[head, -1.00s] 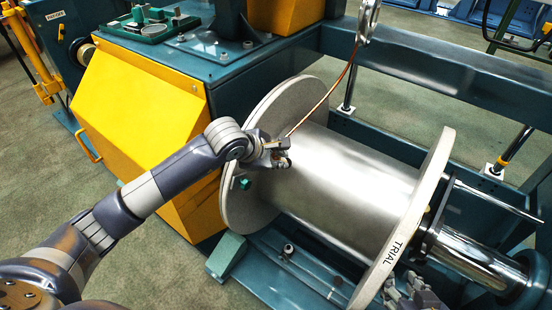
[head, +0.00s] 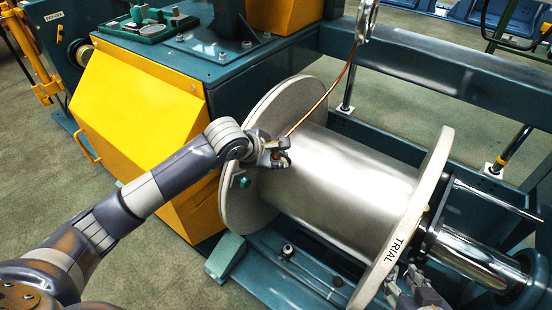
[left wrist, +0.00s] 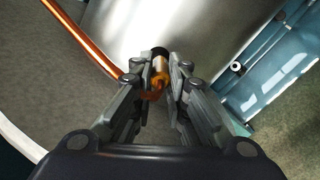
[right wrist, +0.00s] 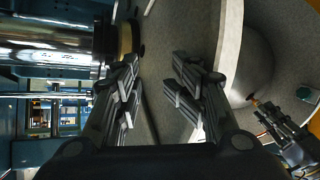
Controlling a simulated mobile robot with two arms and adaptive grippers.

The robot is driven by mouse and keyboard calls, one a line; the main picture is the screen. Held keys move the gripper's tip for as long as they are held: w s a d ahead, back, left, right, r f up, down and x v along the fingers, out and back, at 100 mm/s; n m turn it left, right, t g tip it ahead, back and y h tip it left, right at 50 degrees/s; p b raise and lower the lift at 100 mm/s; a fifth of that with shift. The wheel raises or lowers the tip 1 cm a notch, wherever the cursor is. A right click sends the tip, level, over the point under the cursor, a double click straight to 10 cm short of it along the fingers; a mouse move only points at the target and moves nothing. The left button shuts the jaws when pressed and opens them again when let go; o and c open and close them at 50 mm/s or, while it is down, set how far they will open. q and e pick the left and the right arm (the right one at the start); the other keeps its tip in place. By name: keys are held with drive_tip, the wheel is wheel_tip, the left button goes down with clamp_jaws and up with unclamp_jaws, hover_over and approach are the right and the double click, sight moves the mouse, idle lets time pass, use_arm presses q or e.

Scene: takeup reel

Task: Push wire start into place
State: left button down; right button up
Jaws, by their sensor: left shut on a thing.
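The copper-coloured wire (head: 322,100) runs down from a ring-shaped guide to the left end of the bare metal drum (head: 345,175). My left gripper (head: 282,158) is at the drum surface beside the left flange (head: 245,205). In the left wrist view its fingers are shut on the orange wire end (left wrist: 160,76), and a dark spot (left wrist: 159,52) shows at the wire's tip against the drum. I cannot tell how deep the tip sits. My right gripper (right wrist: 154,82) is open and empty by the right flange (right wrist: 228,60), outside the drum; it shows low in the head view (head: 412,288).
A ring-shaped wire guide (head: 367,20) hangs above the drum. A yellow cabinet (head: 140,115) stands left of the reel. A shiny shaft (head: 475,255) supports the reel at right. A teal frame beam (head: 450,75) runs behind.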

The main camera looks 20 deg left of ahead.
drive_tip(key=shift+w+a+r+t, duration=0.3)
drive_tip(key=shift+w+r+t, duration=0.4)
drive_tip(key=shift+w, duration=0.1)
idle(1.4)
drive_tip(key=shift+s+d+f+g, duration=0.2)
drive_tip(key=shift+s+f+g, duration=0.1)
drive_tip(key=shift+s+g, duration=0.4)
idle(0.6)
drive_tip(key=shift+g, duration=0.9)
drive_tip(key=s+f, duration=0.1)
drive_tip(key=s+f+p, duration=0.1)
drive_tip(key=s, duration=0.1)
drive_tip(key=shift+d+f, duration=0.3)
drive_tip(key=shift+f, duration=0.05)
drive_tip(key=shift+s+d+h, duration=0.15)
drive_tip(key=shift+d+h, duration=0.05)
drive_tip(key=shift+h, duration=0.1)
drive_tip(key=shift+s+d+f+g, duration=0.2)
drive_tip(key=shift+s+f+g, duration=0.1)
drive_tip(key=shift+s, duration=0.1)
drive_tip(key=shift+w+a, duration=0.1)
